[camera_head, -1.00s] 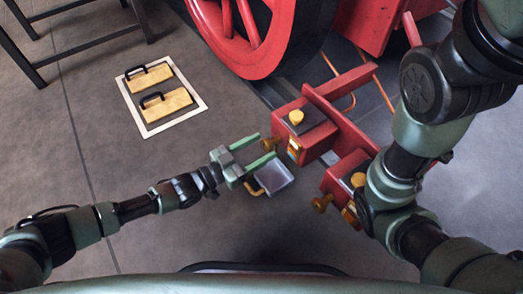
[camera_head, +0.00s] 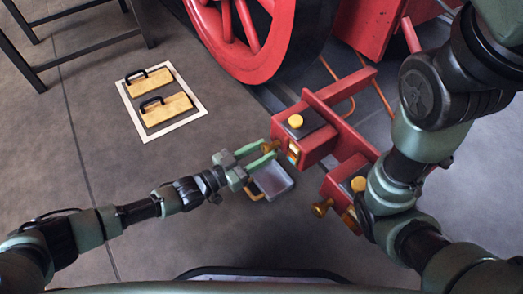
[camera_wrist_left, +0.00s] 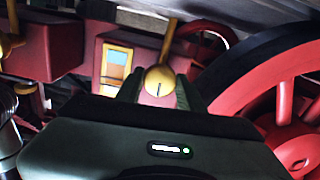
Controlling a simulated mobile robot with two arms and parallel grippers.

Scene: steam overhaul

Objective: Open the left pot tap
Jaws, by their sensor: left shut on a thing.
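The left pot is a red box (camera_head: 318,146) with a yellow cap (camera_head: 295,121) on its dark top and a small framed window on its front. Its brass tap (camera_head: 270,146) sticks out to the left. My left gripper (camera_head: 266,151) is shut on this tap. In the left wrist view the tap's round brass end (camera_wrist_left: 159,79) sits between the two green fingers (camera_wrist_left: 158,92), and the window (camera_wrist_left: 116,66) is to its left. The fingers hide part of the tap. My right arm shows at the right, but its gripper does not.
A second red pot (camera_head: 336,187) with its own brass tap (camera_head: 321,208) stands to the right, partly behind my right arm. A grey tray (camera_head: 274,179) with a yellow handle is below the left gripper. Two yellow blocks with black handles (camera_head: 166,109) lie in a white floor frame.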

